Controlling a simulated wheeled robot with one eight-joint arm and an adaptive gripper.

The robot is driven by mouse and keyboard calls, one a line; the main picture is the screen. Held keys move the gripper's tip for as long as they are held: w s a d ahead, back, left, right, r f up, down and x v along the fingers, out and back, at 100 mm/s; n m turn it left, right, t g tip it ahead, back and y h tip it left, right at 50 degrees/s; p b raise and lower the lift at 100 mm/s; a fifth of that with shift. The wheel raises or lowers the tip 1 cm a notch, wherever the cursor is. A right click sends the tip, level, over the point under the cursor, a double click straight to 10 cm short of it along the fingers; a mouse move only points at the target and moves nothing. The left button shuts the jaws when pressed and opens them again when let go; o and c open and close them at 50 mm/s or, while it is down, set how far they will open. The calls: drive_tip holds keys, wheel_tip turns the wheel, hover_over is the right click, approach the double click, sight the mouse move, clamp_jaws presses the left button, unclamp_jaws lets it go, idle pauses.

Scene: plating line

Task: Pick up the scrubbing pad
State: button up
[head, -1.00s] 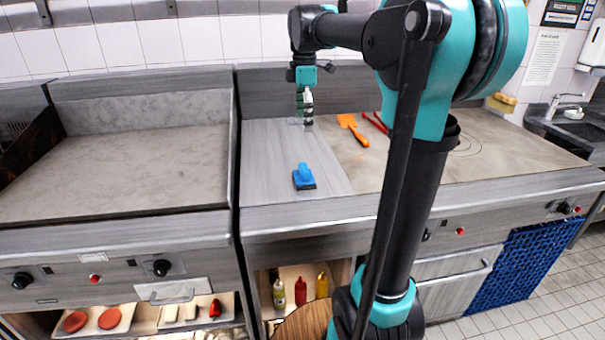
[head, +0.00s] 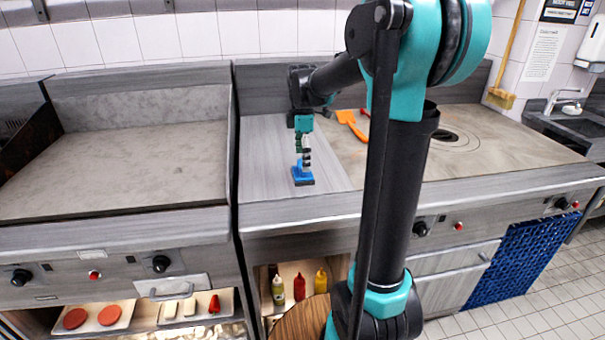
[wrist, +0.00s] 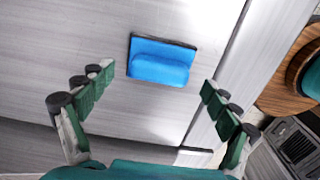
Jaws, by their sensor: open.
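The scrubbing pad (head: 303,177) has a blue handle on a dark base and lies on the grey metal counter (head: 262,165), near its front edge. In the wrist view the pad (wrist: 160,62) lies ahead of the fingertips, between their lines, untouched. My gripper (head: 303,160) is right above or just behind the pad in the head view; the exact gap is hard to tell there. In the wrist view my gripper (wrist: 155,82) is open and empty, with green fingers spread wide on both sides.
An orange spatula (head: 349,122) lies right of my gripper, with a red-handled tool (head: 364,113) partly hidden by my arm. A flat griddle (head: 125,150) is at left. Bottles (head: 299,287) and trays (head: 100,317) sit on shelves below.

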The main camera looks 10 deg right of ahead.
drive_tip(key=shift+f, duration=1.15)
drive_tip(key=c, duration=1.4)
wheel_tip(320, 180, up, 20)
drive_tip(key=shift+r, duration=0.1)
drive_tip(key=shift+c, duration=0.2)
